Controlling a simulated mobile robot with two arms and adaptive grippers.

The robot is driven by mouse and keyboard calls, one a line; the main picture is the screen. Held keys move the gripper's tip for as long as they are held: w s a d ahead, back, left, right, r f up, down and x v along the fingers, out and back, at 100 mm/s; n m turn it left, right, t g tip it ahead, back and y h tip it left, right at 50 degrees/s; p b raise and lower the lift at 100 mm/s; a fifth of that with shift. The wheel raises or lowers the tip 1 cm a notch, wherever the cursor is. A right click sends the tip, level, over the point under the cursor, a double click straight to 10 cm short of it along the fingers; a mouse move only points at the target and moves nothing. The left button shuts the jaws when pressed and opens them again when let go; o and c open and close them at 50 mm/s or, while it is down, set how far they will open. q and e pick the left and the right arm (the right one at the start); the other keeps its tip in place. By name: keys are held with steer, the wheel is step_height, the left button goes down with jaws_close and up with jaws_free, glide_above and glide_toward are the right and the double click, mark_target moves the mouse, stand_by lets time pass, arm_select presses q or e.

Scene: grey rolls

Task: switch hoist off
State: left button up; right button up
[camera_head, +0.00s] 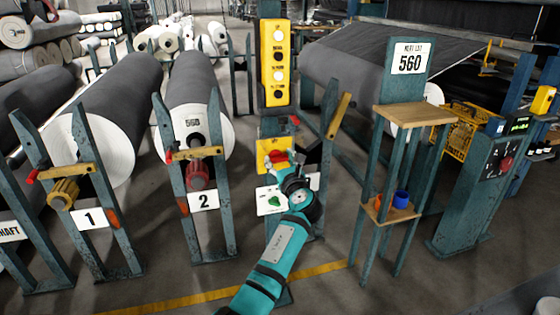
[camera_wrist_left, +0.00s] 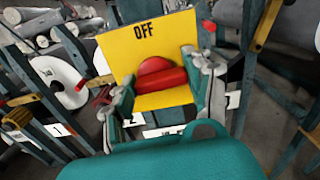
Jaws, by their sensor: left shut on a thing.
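The hoist switch is a red rotary handle (camera_wrist_left: 160,80) on a yellow plate (camera_wrist_left: 181,28), with OFF printed near the plate's top edge in the left wrist view. The handle's bar lies roughly crosswise there, slightly tilted. In the head view the red handle (camera_head: 278,157) and the yellow plate (camera_head: 264,146) show on the central teal post, partly hidden by my gripper. My left gripper (camera_wrist_left: 162,88) has one finger at each end of the red bar and is shut on it; it also shows in the head view (camera_head: 283,168). My right gripper is out of view.
A yellow button box (camera_head: 275,62) stands above the switch. Roll stands with large grey rolls (camera_head: 196,79) are at left. A small wooden-topped stand (camera_head: 413,114) with two cups is at right.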

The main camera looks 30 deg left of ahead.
arm_select(q)
steer(key=shift+n, duration=1.8)
steer(key=shift+s+n, duration=0.1)
steer(key=shift+n, duration=1.3)
steer(key=n+b, duration=0.1)
steer(key=n, duration=0.2)
steer(key=n+b, duration=0.1)
steer(key=n, duration=0.3)
steer(key=shift+s+a+f+b, duration=0.1)
steer(key=shift+s+a+b, duration=0.1)
steer(key=shift+b, duration=0.1)
steer(key=shift+n, duration=0.5)
steer(key=shift+n+b, duration=0.85)
steer(key=shift+n, duration=0.55)
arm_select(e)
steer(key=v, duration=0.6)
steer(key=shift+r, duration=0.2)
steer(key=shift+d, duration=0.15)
arm_select(q)
steer(key=o, duration=1.2)
